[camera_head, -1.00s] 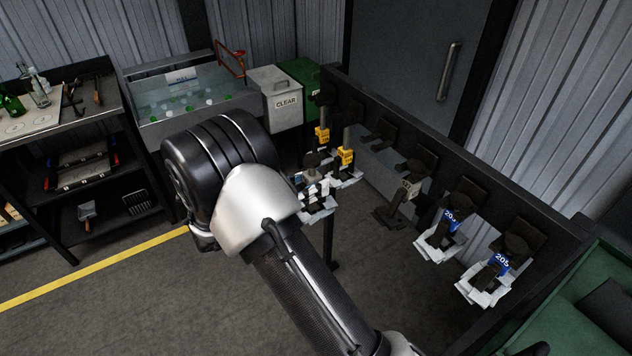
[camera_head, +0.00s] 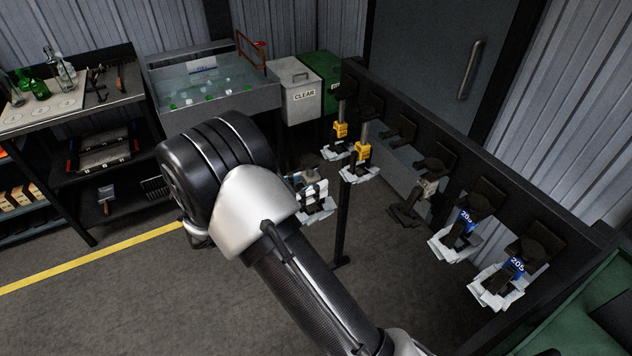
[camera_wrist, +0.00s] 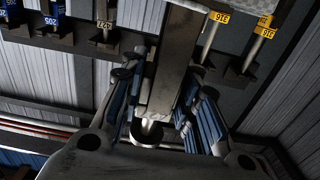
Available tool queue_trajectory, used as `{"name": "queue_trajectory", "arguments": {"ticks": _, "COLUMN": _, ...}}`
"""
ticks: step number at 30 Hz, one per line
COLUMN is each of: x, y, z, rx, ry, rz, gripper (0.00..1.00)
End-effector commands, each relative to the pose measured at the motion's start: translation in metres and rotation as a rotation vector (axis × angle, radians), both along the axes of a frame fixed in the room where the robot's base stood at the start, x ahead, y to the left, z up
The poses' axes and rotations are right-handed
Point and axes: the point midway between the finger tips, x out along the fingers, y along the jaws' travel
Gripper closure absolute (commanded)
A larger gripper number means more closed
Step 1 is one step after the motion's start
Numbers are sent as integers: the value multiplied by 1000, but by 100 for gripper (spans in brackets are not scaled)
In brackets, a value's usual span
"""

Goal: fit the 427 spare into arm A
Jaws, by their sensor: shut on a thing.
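In the wrist view my gripper (camera_wrist: 160,112) has its blue-padded fingers closed on both sides of a grey, scuffed block, which I take to be the 427 spare (camera_wrist: 168,65). In the head view my own arm hides most of the gripper; a grey-white piece (camera_head: 318,211) shows just beyond it, in open air, apart from the rail. The dark holder with the pale tag (camera_head: 427,187), carrying no white piece, hangs midway along the rail; the tag reads 427, upside down, in the wrist view (camera_wrist: 104,25). I cannot tell which holder is arm A.
Neighbouring holders carry blue 205 tags (camera_head: 466,219) on the right and yellow tags (camera_head: 361,151) on the left, with white pieces below. A black post (camera_head: 341,225) stands near the held piece. A water tank (camera_head: 215,85), CLEAR bin (camera_head: 301,98) and shelving are behind.

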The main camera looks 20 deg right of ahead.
Motion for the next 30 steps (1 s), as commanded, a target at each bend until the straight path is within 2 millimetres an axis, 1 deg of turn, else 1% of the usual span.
{"name": "queue_trajectory", "arguments": {"ticks": 21, "x": -2, "y": 34, "z": 1, "rx": -2, "ry": -2, "rz": 1, "gripper": 100}}
{"name": "queue_trajectory", "arguments": {"ticks": 30, "x": -3, "y": 40, "z": 1, "rx": -1, "ry": -2, "rz": -1, "gripper": 100}}
